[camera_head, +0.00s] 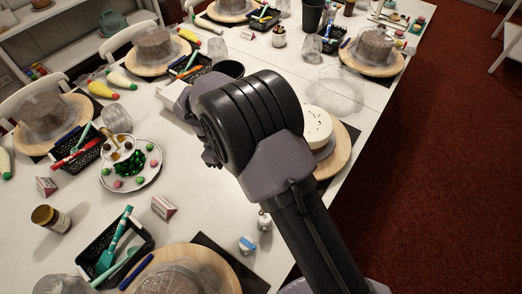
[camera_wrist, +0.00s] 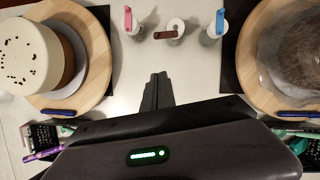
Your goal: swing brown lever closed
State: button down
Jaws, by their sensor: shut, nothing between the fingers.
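The brown lever (camera_wrist: 166,35) is on top of a small pale bottle (camera_wrist: 176,26) in the wrist view, top middle. The lever points left, out sideways past the bottle's edge. My gripper (camera_wrist: 158,80) is shut and empty, its fingertips below the brown lever in the picture with a gap of table between them. In the head view my arm hides the gripper's fingertips, and I cannot make out the brown lever there.
Bottles with a pink lever (camera_wrist: 128,19) and a blue lever (camera_wrist: 220,21) stand either side; the blue one shows in the head view (camera_head: 247,244). A white cake (camera_wrist: 30,52) on a wooden turntable is left, and a covered cake (camera_wrist: 290,50) right.

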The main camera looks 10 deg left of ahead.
jog(key=s+d+f+b, duration=0.1)
jog(key=d+f+b, duration=0.2)
jog(key=d+f, duration=0.4)
jog(key=x, duration=0.3)
jog(key=shift+s+a+b, duration=0.25)
jog(key=shift+b, duration=0.05)
